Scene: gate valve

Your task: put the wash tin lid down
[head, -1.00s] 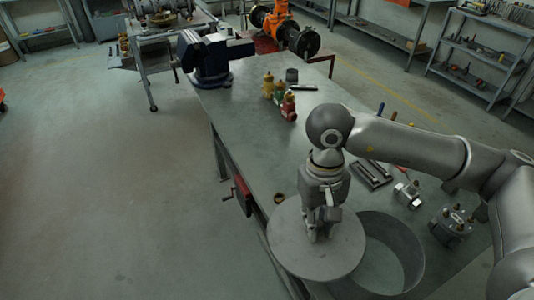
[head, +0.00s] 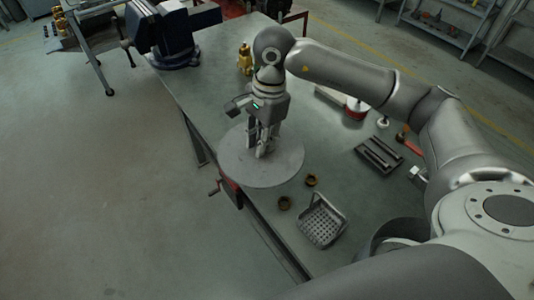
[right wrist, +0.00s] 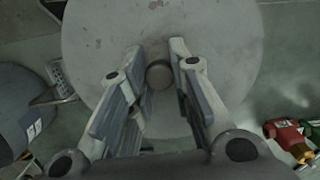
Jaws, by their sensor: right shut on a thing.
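The wash tin lid is a flat, round grey disc (head: 288,165) near the table's left edge in the head view. In the right wrist view it (right wrist: 225,35) fills the upper middle, with a short round knob (right wrist: 159,75) at its centre. My right gripper (head: 262,152) points down onto the lid and is shut on its knob; its fingers (right wrist: 160,85) stand either side. I cannot tell whether the lid touches the table. The wash tin (head: 398,232) shows only partly at the lower right, behind my arm. My left gripper is not in view.
A slotted grey block (head: 378,155) lies right. The table (head: 205,100) is clear between lid and vise.

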